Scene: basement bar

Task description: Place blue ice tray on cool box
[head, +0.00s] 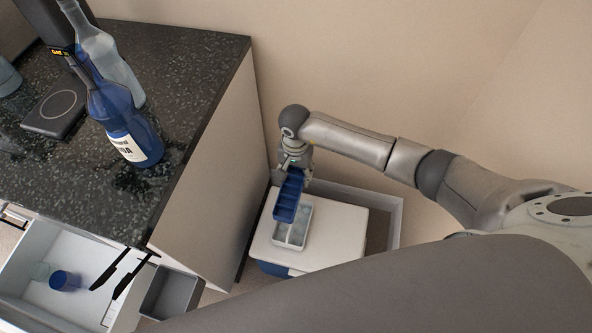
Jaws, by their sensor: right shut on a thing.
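A blue ice tray (288,197) with several compartments is held by my right gripper (295,168) near its upper end. My right gripper is shut on it, and its fingertips are partly hidden. The tray looks tilted, over the left part of the cool box (340,232). The cool box has a white lid and a blue body that shows at its lower left. A white ice tray (299,240) with pale round pieces in it lies on the lid, partly covered by the blue tray. I cannot tell whether the two trays touch. My left gripper is not in view.
A counter (205,75) with a dark speckled top stands on the left, its side close to the cool box. A blue bottle (125,120) and a clear bottle (110,55) stand on it. An open white drawer (25,285) and a grey bin (171,295) are below. A wall is behind.

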